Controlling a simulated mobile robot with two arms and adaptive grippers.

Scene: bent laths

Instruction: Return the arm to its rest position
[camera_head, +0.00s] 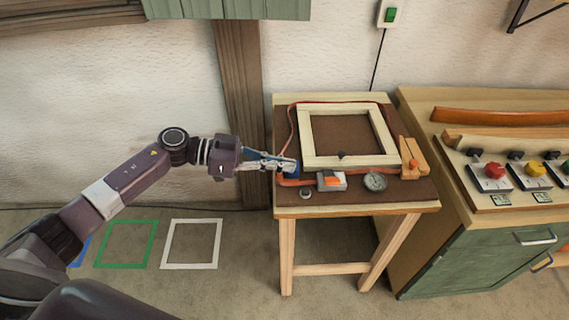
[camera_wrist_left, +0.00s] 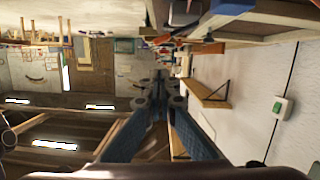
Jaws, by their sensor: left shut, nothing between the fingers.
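My left arm (camera_head: 125,178) reaches in from the left in the head view, stretched out toward the small wooden table (camera_head: 350,212). My left gripper (camera_head: 289,168) is shut and empty at the table's left edge, beside the lower left corner of a pale wooden frame (camera_head: 354,161). I cannot tell whether its tips touch the red strap (camera_head: 291,118) around the frame. In the left wrist view the blue finger pads (camera_wrist_left: 157,98) run together ahead, with nothing seen held between them. My right gripper is not in view.
A grey and orange block (camera_head: 331,181), a round gauge (camera_head: 375,182) and a wooden block (camera_head: 412,158) lie on the table. A green bench (camera_head: 479,248) with coloured knobs stands at right. Green (camera_head: 125,244) and white (camera_head: 191,244) floor outlines lie on open floor at left.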

